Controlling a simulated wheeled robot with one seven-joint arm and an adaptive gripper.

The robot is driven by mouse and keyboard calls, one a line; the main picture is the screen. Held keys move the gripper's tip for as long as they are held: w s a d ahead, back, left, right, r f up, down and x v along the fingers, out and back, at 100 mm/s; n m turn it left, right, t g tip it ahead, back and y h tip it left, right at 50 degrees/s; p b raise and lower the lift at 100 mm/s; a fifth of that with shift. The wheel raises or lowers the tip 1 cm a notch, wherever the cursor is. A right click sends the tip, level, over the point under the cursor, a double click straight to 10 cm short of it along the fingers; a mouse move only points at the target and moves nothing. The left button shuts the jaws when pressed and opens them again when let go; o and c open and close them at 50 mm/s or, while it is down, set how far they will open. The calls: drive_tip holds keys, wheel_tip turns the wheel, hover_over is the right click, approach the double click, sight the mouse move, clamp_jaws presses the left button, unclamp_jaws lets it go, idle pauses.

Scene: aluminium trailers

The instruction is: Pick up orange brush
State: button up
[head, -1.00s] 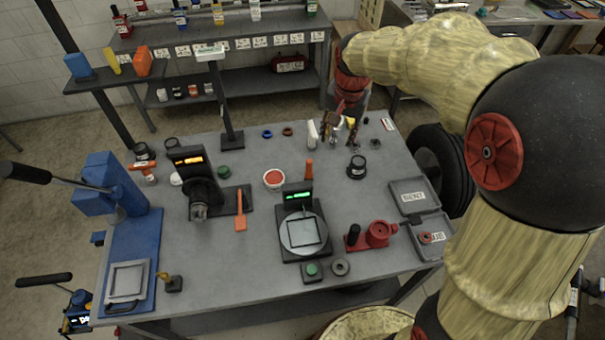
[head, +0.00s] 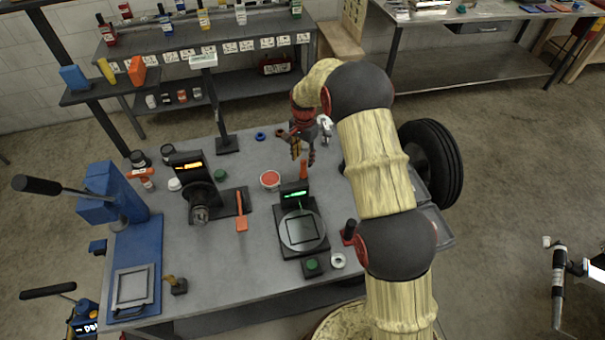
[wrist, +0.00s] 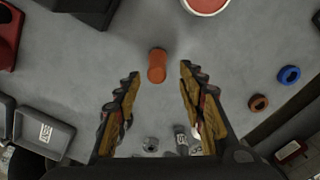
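An orange upright piece (head: 303,170), looking like the handle of the orange brush, stands on the grey table behind the scale; its lower part is hidden. In the wrist view the orange piece (wrist: 157,66) shows from above, just beyond and between the fingertips. My gripper (head: 304,159) is above and close behind it in the head view. In the wrist view my gripper (wrist: 160,72) is open, its two fingers apart with nothing held.
A scale (head: 290,247) with a green display stands in front of the orange piece. A white tub with red contents (head: 270,180) is to its left. A blue ring (wrist: 289,75) and a brown ring (wrist: 258,102) lie nearby. A blue press (head: 130,240) occupies the table's left.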

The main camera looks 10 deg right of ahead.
sight(303, 168)
drive_tip(key=f, duration=0.6)
drive_tip(key=shift+s+a, duration=0.1)
drive_tip(key=shift+s, duration=0.15)
drive_tip(key=shift+r, duration=0.1)
drive_tip(key=shift+c, duration=1.3)
drive_tip(key=c, duration=0.7)
clamp_jaws()
